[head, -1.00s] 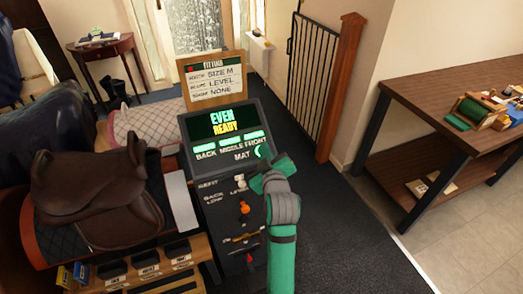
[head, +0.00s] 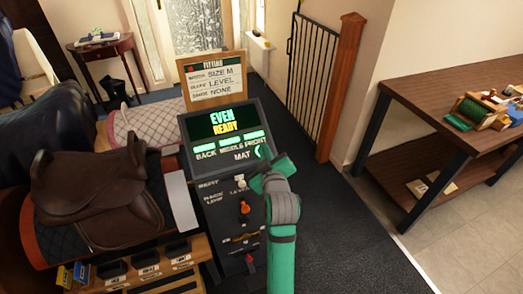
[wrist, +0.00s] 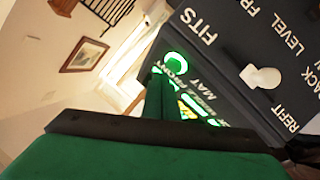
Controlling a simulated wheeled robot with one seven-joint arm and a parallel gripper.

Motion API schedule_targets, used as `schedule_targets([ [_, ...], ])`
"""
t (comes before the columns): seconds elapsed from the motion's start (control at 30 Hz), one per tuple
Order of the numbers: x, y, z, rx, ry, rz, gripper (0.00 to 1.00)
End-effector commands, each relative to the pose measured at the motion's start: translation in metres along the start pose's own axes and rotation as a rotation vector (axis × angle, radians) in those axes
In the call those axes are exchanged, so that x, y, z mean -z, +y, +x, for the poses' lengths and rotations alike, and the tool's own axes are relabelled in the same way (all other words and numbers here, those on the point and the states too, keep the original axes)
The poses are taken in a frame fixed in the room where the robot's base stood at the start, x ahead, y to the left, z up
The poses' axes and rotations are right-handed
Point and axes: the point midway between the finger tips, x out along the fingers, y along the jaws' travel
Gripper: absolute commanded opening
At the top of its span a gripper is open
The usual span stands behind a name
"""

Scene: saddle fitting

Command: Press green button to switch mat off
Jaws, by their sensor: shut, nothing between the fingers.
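The green button (head: 261,151) is lit, beside the word MAT at the lower right of the console screen. In the wrist view it is a glowing green ring (wrist: 177,61) just beyond my fingertips. My gripper (head: 262,176) is over the right edge of the console, close to the button. In the wrist view my gripper (wrist: 158,78) is shut and empty, its green fingers pointing at the screen's corner. I cannot tell whether the tips touch the button. The screen (head: 221,122) reads EVEN READY, with lit bars for BACK, MIDDLE and FRONT.
A white lever (wrist: 262,76) and an orange knob (head: 244,207) sit on the console front below the screen. A brown saddle (head: 95,190) stands on the left. A wooden workbench (head: 440,95) is at right, with open dark floor between.

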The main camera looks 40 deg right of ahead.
Motion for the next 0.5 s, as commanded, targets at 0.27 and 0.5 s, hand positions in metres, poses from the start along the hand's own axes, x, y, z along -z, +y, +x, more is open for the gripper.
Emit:
schedule_targets([
  [0.27,-0.0037,-0.0034,0.0048,0.000,0.000,0.000,0.00],
  [0.5,-0.0036,-0.0033,0.0047,0.000,0.000,0.000,0.00],
])
